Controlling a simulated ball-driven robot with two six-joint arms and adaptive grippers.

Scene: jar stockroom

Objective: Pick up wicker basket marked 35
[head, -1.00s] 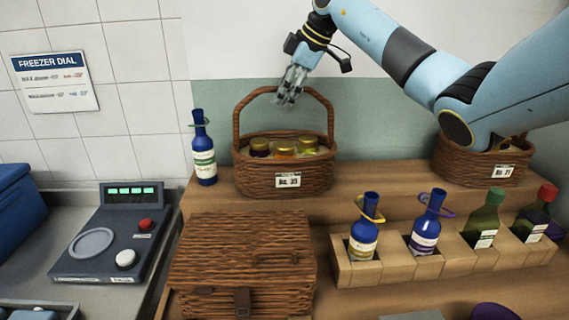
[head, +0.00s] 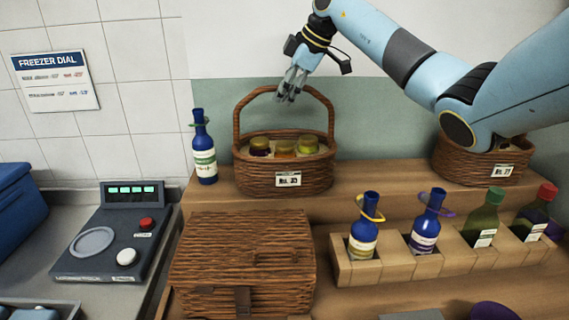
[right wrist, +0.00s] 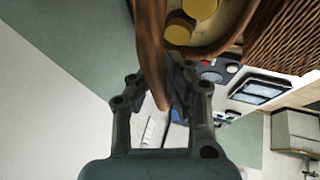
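The wicker basket marked 35 (head: 262,180) stands on the wooden shelf below the wall, upright, with its arched handle up and a white label in front. It holds jars with yellow lids (head: 284,147). My right gripper (head: 290,97) is at the top of the handle, fingers pointing down. In the right wrist view, the handle (right wrist: 150,40) runs between the fingers of the right gripper (right wrist: 160,85); part of the basket (right wrist: 230,45) shows above. Whether the fingers press on the handle is unclear. My left gripper is out of view.
A blue bottle (head: 203,150) stands close left of the basket. A second labelled basket (head: 480,165) is at the right, partly behind my arm. A lidded wicker hamper (head: 243,255) and a wooden bottle rack (head: 400,270) stand in front, lower down.

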